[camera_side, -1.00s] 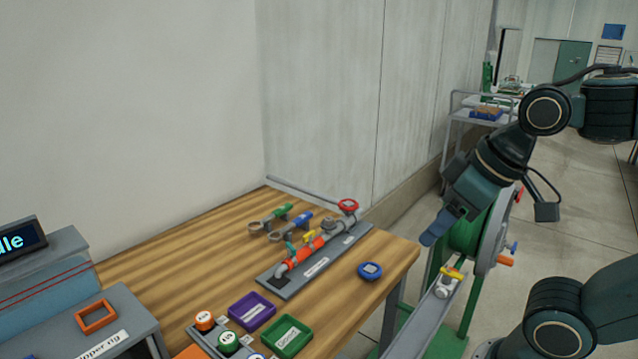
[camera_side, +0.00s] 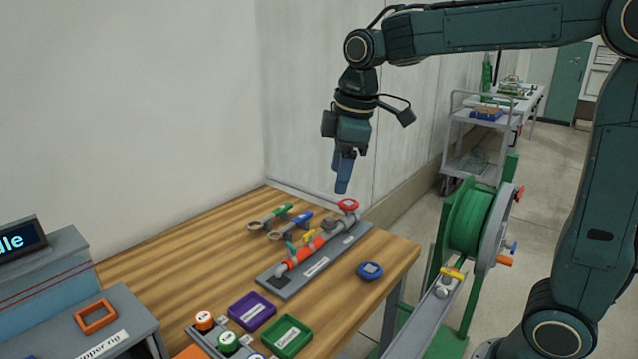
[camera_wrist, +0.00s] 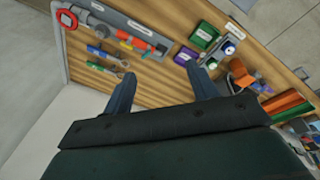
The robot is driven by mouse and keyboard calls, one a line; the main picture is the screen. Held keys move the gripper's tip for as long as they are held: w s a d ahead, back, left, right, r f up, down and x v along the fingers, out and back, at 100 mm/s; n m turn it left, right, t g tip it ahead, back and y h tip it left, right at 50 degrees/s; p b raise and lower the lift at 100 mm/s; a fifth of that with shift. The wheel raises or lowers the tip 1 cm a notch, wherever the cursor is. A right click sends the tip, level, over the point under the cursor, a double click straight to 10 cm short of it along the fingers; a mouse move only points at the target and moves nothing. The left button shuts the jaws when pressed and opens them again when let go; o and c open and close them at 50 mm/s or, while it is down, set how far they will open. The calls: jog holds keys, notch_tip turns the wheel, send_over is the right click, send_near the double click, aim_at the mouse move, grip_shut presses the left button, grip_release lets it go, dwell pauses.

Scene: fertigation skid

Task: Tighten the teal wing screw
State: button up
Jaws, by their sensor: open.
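A small teal piece (camera_side: 290,247), which looks like the wing screw, stands upright on the left part of a pipe assembly with an orange-red section (camera_side: 303,252). My gripper (camera_side: 342,187) hangs with blue fingers pointing down, above the far end of the pipe near the red handwheel (camera_side: 348,205). In the wrist view the two fingers of my gripper (camera_wrist: 164,88) are apart with nothing between them.
A yellow handle (camera_side: 309,237) sits close to the teal piece. Green-handled (camera_side: 283,210) and blue-handled (camera_side: 303,218) tools lie behind the pipe. A blue round gauge (camera_side: 370,271), purple tray (camera_side: 252,311) and green tray (camera_side: 286,337) are in front. A hose reel (camera_side: 470,222) stands off the table.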

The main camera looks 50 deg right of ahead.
jog(key=w+f+n+g, duration=0.1)
jog(key=w+f+n, duration=0.2)
jog(key=w, duration=0.5)
jog(key=n+g, duration=0.1)
jog(key=n, duration=0.2)
send_over(291, 246)
notch_tip(291, 246, down, 5)
jog(key=shift+w+f, duration=0.1)
jog(key=shift+f, duration=0.1)
notch_tip(291, 246, down, 14)
jog(key=shift+r, duration=0.2)
jog(key=c, duration=1)
